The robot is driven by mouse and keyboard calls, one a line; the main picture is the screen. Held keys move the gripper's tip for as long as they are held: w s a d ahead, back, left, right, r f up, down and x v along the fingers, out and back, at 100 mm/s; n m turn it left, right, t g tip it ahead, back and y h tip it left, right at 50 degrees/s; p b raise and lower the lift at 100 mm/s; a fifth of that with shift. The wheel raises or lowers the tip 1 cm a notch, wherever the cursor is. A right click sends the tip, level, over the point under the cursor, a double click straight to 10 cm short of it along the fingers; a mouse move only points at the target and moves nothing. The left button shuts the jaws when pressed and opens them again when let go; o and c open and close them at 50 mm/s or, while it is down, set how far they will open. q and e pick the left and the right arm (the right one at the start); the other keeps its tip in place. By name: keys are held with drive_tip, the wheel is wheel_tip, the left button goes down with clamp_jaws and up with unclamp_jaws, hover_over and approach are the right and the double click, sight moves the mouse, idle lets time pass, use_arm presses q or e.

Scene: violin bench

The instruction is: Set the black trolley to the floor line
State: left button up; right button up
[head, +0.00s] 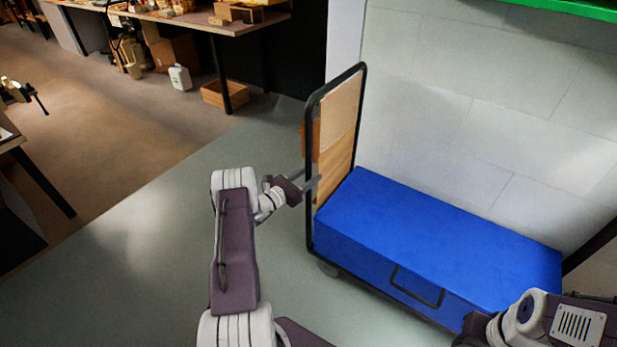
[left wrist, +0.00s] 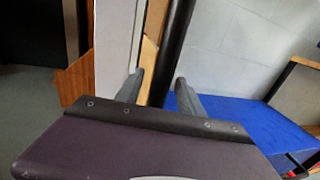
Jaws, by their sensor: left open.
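The black trolley has a tall black tube handle (head: 310,150) at its left end, with a wooden panel (head: 342,115) inside the frame. A large blue block (head: 430,240) covers its deck. My left gripper (head: 312,186) is open at the near upright of the handle, about halfway up. In the left wrist view the black upright (left wrist: 173,50) shows between the two open fingers (left wrist: 160,92); I cannot tell whether they touch it. My right arm enters at the lower right, near the block's front corner; its fingers are not visible. No painted floor line is clear to me.
The grey floor (head: 130,270) left of the trolley is open, and it meets brown floor (head: 110,140) along a diagonal edge. A pale wall (head: 480,120) stands close behind the trolley. A workbench (head: 190,18) with a wooden crate (head: 222,95) beneath is at the back left.

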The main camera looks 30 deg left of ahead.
use_arm(q)
clamp_jaws()
idle(1.3)
